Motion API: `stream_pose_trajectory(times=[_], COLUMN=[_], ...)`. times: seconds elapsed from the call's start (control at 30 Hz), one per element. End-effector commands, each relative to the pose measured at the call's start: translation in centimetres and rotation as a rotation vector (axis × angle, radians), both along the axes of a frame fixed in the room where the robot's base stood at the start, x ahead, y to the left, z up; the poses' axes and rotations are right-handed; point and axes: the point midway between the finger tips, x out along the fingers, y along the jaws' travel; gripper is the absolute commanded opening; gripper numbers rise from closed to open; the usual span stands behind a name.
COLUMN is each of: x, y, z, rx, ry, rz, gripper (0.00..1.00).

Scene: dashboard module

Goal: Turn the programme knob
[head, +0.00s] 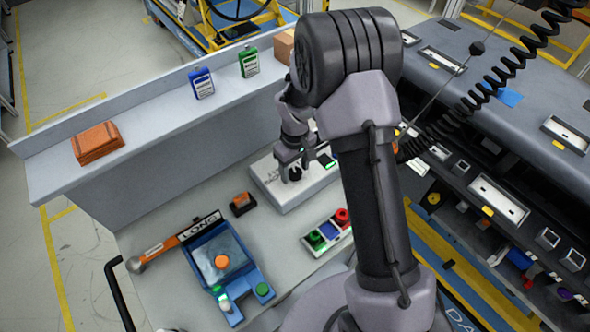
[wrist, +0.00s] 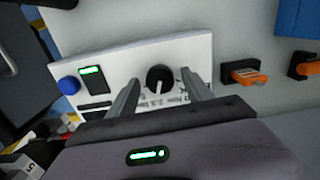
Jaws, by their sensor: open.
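The programme knob (wrist: 160,78) is a round black dial with a white pointer mark, which faces down in the wrist view. It sits on a white panel box (wrist: 205,47) with printed marks around it. In the head view the box (head: 275,187) lies on the workbench, and the dark knob (head: 295,174) shows beneath my gripper (head: 294,160). My gripper also shows in the wrist view (wrist: 161,75). Its two fingers are apart, one on each side of the knob, with visible gaps. Whether the tips reach down to knob height is unclear.
A green-lit display (wrist: 92,76) and a blue button (wrist: 69,85) are on the same panel. A blue tray (head: 225,262), a small orange-and-black item (head: 242,204) and a red-and-green button box (head: 328,232) are nearby. A raised shelf (head: 150,122) runs behind.

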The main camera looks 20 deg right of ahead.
Motion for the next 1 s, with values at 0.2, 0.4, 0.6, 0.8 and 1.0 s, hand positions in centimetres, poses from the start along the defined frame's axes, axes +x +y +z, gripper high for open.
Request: stream_pose_trajectory(times=[0.2, 0.4, 0.6, 0.8, 1.0], x=[0.01, 0.01, 0.01, 0.04, 0.05], y=[0.0, 0.0, 0.0, -0.01, -0.01], z=[-0.01, 0.01, 0.02, -0.03, -0.11], rx=[0.0, 0.0, 0.0, -0.001, -0.001], ry=[0.0, 0.0, 0.0, -0.001, -0.001], rz=[0.0, 0.0, -0.001, -0.039, -0.156], gripper=[0.59, 0.21, 0.0, 0.0, 0.0])
